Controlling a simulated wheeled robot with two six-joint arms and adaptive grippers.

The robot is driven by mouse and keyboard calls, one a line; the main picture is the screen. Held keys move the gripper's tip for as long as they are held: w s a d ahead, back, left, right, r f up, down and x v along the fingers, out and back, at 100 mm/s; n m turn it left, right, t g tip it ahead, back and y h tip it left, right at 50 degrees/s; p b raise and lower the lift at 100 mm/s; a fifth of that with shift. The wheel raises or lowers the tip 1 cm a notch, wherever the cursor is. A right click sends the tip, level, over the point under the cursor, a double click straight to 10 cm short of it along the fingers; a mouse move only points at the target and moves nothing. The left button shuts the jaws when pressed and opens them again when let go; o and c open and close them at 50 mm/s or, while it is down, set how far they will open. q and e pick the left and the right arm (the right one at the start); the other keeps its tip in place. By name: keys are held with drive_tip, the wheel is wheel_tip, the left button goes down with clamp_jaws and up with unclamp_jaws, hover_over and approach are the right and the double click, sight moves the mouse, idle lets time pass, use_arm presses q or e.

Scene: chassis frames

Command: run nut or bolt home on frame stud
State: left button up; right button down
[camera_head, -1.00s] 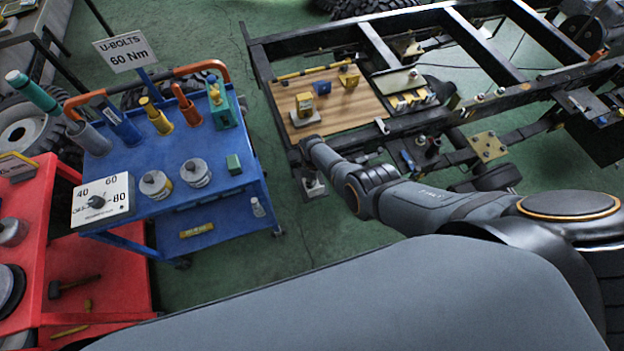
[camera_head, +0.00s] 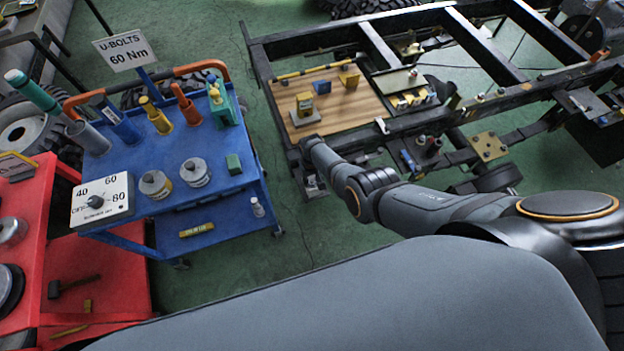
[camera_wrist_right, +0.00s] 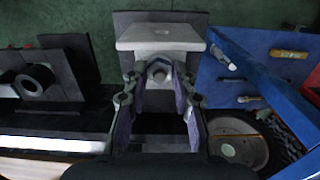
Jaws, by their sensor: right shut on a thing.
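In the right wrist view, a grey hex nut or bolt head (camera_wrist_right: 158,71) sits against a pale grey bracket (camera_wrist_right: 160,36) on the dark frame. My right gripper (camera_wrist_right: 160,80) has its purple-padded fingers on both sides of it and is shut on it. The stud's threads are hidden. In the head view, my right arm reaches to the near left corner of the black chassis frame (camera_head: 258,60). Its forearm and wrist hide most of the gripper there, and the fingertips are not clear. My left gripper is not in view.
A blue tool cart (camera_head: 215,200) with sockets, cans and a torque dial (camera_head: 101,201) stands left of the frame. A red cart (camera_head: 40,240) is farther left. A wooden board (camera_head: 345,108) with small blocks lies on the frame. Green floor (camera_head: 275,265) is open between.

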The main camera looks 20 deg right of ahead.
drive_tip(key=shift+s+f, duration=0.1)
drive_tip(key=shift+s, duration=0.1)
drive_tip(key=m, duration=0.3)
drive_tip(key=shift+m, duration=0.3)
drive_tip(key=c, duration=1)
unclamp_jaws()
drive_tip(key=shift+w, duration=0.15)
drive_tip(key=shift+c, duration=1.3)
wheel_tip(320, 180, up, 6)
drive_tip(key=p, duration=0.6)
drive_tip(key=shift+r, duration=0.2)
drive_tip(key=shift+f, duration=0.1)
